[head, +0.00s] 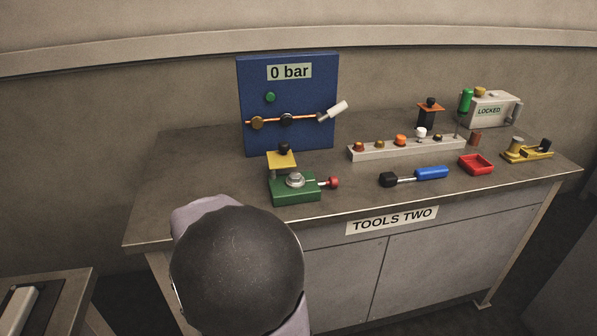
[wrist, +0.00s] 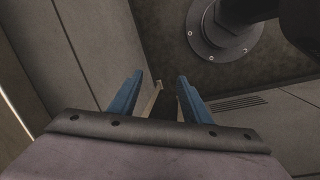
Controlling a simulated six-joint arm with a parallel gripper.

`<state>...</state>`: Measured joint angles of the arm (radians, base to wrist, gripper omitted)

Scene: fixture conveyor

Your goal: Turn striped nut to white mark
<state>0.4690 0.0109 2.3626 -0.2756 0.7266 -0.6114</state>
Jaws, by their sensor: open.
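A silver nut (head: 295,180) sits on top of a green block fixture (head: 296,193) near the front left of the bench. Its stripe and the white mark are too small to make out. A red knob (head: 333,182) sticks out on the fixture's right, and a yellow plate (head: 281,160) with a black knob stands at its back. My gripper shows in the wrist view (wrist: 158,88) with its two blue fingers apart and nothing between them. In the head view my arm is in front of the bench, and the fingers cannot be made out. The nut is not in the wrist view.
A blue panel (head: 310,90) reading "0 bar" stands behind the fixture. To the right are a blue-handled tool (head: 431,173), a red tray (head: 464,162), a light rack (head: 357,155) with several parts, a yellow fixture (head: 540,156) and a "LOCKED" box (head: 503,110). The bench's front left is clear.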

